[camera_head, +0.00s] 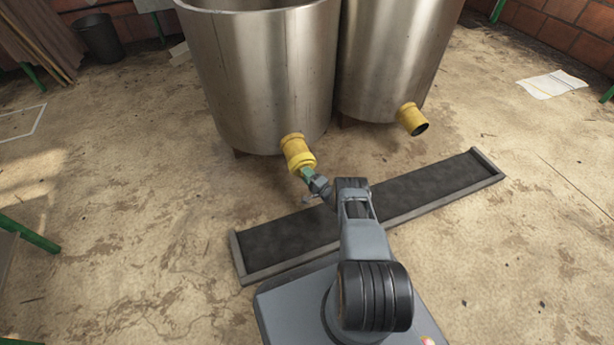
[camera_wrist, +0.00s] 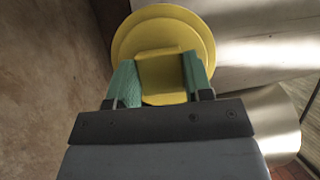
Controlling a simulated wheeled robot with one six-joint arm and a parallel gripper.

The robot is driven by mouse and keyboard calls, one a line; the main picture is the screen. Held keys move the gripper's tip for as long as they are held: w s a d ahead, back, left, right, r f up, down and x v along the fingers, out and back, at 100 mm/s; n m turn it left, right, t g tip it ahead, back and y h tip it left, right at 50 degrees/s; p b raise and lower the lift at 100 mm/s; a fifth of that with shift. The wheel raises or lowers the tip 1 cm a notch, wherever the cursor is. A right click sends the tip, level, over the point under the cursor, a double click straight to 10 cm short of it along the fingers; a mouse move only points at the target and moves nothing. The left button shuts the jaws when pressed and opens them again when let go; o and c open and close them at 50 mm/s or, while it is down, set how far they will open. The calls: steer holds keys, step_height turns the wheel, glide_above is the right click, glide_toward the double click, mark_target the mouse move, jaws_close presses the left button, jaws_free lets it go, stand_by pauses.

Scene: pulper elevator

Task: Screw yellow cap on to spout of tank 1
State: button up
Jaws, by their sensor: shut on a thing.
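The yellow cap (camera_wrist: 163,28) fills the middle of the wrist view as a round disc with a raised grip block. My gripper (camera_wrist: 160,80) has its green fingers on either side of that block, shut on it. In the head view my gripper (camera_head: 306,175) is at the end of the left tank's yellow spout (camera_head: 294,146). The cap (camera_head: 302,162) sits at the spout's open end, in line with it. Whether it is threaded on cannot be told. The left steel tank (camera_head: 255,70) stands behind; I cannot see a number on it.
The right steel tank (camera_head: 395,55) has an open, uncapped yellow spout (camera_head: 412,119). A long dark floor trough with a raised grey frame (camera_head: 490,165) lies below my arm. A dark bin (camera_head: 98,38) stands at back left. Papers (camera_head: 552,85) lie at right. Floor at left is mostly clear.

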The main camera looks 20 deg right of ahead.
steer(key=o, duration=1.5)
steer(key=shift+s, duration=0.15)
steer(key=s, duration=0.1)
steer(key=s+p, duration=0.1)
steer(key=s, duration=0.2)
steer(key=shift+s+f+p, duration=0.15)
steer(key=shift+f+p, duration=0.2)
steer(key=n+g+h+p, duration=0.1)
steer(key=n+h, duration=0.1)
steer(key=n, duration=0.2)
steer(key=n+g+h+p, duration=0.1)
steer(key=n+h+p, duration=0.1)
steer(key=n+h, duration=0.1)
steer(key=n+g+h+p, duration=0.1)
steer(key=n+h+p, duration=0.1)
steer(key=n, duration=0.3)
steer(key=shift+n+h, duration=0.3)
steer(key=shift+n, duration=0.1)
